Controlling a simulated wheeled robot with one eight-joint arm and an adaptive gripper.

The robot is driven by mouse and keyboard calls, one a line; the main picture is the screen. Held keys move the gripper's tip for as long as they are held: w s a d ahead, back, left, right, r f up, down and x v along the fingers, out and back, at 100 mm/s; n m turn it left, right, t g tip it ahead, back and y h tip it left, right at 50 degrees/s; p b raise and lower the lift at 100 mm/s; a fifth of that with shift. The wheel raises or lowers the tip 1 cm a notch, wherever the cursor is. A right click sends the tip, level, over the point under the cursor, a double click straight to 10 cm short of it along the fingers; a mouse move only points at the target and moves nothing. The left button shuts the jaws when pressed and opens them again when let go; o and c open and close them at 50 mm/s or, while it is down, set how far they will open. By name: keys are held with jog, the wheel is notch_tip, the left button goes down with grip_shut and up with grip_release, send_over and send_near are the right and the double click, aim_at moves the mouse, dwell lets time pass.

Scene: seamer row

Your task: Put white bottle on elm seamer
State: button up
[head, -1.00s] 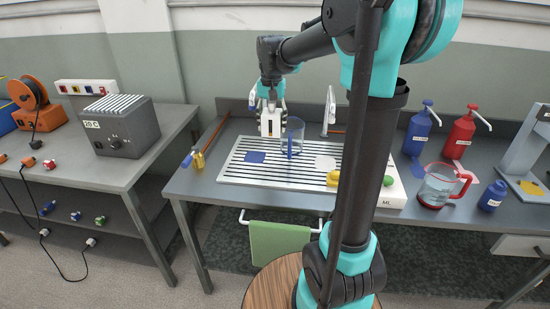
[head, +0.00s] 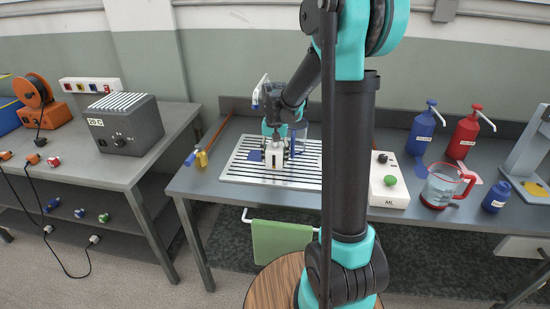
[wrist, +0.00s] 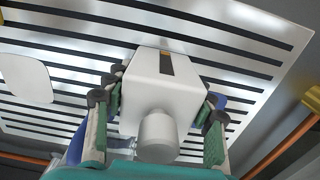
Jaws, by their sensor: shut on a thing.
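The white bottle (head: 275,160) is between the fingers of my gripper (head: 275,149), low over the slatted metal rack (head: 235,172). In the wrist view my gripper (wrist: 160,108) is shut on the sides of the bottle (wrist: 150,88). Its round cap points toward the camera, and a dark and orange strip shows on its body. I cannot tell if its base touches the rack. No label reading elm is legible; a white box (head: 388,188) with a green knob, marked with letters like ML, stands right of the rack. I cannot tell which thing is the elm seamer.
A blue patch (head: 253,157) lies on the rack; a white rounded patch (wrist: 25,78) shows in the wrist view. A red-handled jug (head: 440,187), blue jar (head: 494,197), blue pump bottle (head: 420,132) and red pump bottle (head: 463,135) stand right. My arm hides part of the bench.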

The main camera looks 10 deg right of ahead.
jog(key=o, duration=1.4)
